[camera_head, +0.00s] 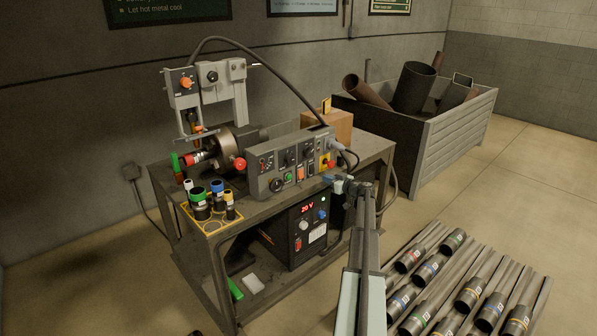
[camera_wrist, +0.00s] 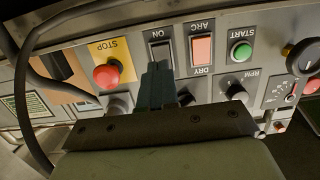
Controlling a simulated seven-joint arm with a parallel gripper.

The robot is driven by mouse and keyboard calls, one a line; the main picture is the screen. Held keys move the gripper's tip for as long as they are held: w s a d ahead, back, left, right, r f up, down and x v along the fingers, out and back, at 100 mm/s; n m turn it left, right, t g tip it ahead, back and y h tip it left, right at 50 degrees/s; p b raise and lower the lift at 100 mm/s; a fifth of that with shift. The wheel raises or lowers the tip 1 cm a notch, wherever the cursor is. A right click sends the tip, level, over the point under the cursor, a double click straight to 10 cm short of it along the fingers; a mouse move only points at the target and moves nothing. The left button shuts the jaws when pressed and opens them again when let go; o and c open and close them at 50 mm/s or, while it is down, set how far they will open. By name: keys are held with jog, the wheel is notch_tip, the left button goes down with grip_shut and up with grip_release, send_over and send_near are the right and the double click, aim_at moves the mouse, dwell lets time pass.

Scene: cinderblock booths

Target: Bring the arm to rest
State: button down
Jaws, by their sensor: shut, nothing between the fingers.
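My gripper (camera_head: 330,179) is at the front of the grey control box (camera_head: 262,182), near its right end. The fingers are shut and empty. In the wrist view the shut fingertips (camera_wrist: 158,68) lie just below the black ON switch (camera_wrist: 160,48), between the red STOP button (camera_wrist: 107,76) on its yellow plate and the lit ARC/DRY switch (camera_wrist: 202,55). I cannot tell whether they touch the panel. The labels appear upside down there. My arm reaches up from the bottom of the head view.
The box stands on a metal bench (camera_head: 164,188) with a torch rig (camera_head: 212,78), a chuck (camera_head: 222,148) and several small canisters (camera_head: 201,205). A power unit (camera_head: 283,238) reading 20 V sits below. Several pipes (camera_head: 470,292) lie right; a scrap bin (camera_head: 462,128) stands behind. A black cable (camera_wrist: 22,85) hangs left of my fingers.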

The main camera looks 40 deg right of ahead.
jog(key=s+a+f+m+g+y, duration=0.1)
jog(key=s+a+f+m+g, duration=0.45)
jog(key=s+a+f, duration=0.55)
jog(key=s+a+f+m+g+y, duration=0.1)
jog(key=s+a+f+m+g, duration=0.5)
jog(key=s+a+f, duration=0.6)
jog(key=s+a+f+n+g, duration=0.3)
jog(key=s+a+f, duration=0.2)
jog(key=a, duration=1)
jog(key=s+a+f+n+g+h, duration=0.1)
jog(key=s+a+f+n+g, duration=0.3)
jog(key=s+a, duration=0.8)
jog(key=s+a+f+n+g+h, duration=0.1)
jog(key=s+a+f+n+g, duration=0.3)
jog(key=a, duration=1.6)
jog(key=shift+s+f, duration=2.15)
jog(key=shift+s, duration=0.55)
jog(key=shift+g, duration=0.25)
